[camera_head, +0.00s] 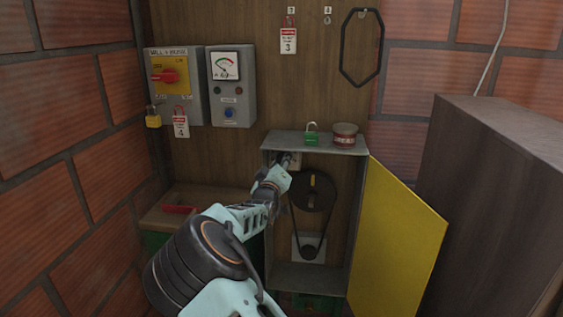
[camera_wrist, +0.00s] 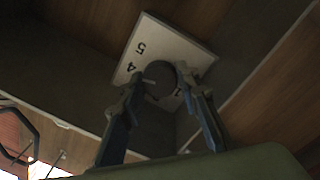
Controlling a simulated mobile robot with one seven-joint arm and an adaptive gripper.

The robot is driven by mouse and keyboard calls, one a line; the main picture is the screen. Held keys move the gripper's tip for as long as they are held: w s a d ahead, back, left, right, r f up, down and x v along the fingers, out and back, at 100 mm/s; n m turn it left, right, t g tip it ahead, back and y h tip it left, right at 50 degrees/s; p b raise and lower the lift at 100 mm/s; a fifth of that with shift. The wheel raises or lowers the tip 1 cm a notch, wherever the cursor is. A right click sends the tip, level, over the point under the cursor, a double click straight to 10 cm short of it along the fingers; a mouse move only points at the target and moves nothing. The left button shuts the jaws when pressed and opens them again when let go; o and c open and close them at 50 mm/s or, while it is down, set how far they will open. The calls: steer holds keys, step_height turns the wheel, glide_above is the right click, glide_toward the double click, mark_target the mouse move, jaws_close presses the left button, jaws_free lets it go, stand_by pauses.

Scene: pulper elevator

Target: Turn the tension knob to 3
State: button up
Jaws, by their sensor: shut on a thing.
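The tension knob (camera_wrist: 160,76) is a dark round knob on a pale square plate (camera_wrist: 184,46). In the head view my gripper (camera_head: 286,166) reaches into the upper left of the open grey cabinet (camera_head: 355,220), hiding the knob.
A belt runs between an upper pulley (camera_head: 314,192) and a lower pulley (camera_head: 308,252) just right of my gripper. The yellow door (camera_head: 395,240) stands open to the right. A green padlock (camera_head: 312,139) and red tin (camera_head: 345,134) sit on the cabinet. Switch boxes (camera_head: 232,90) hang above left.

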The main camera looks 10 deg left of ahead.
steer(key=shift+f+n+y+b, duration=0.2)
steer(key=shift+n+b, duration=0.6)
steer(key=shift+n, duration=1.85)
steer(key=shift+r+n+y+b, duration=0.1)
steer(key=shift+n+y+b, duration=0.45)
steer(key=shift+n, duration=2.1)
steer(key=shift+h+b, duration=0.25)
steer(key=shift+b, duration=0.05)
steer(key=shift+d, duration=0.1)
steer(key=o, duration=0.9)
steer(key=s, duration=1.2)
steer(key=shift+a+f, duration=0.2)
steer(key=shift+f, duration=0.1)
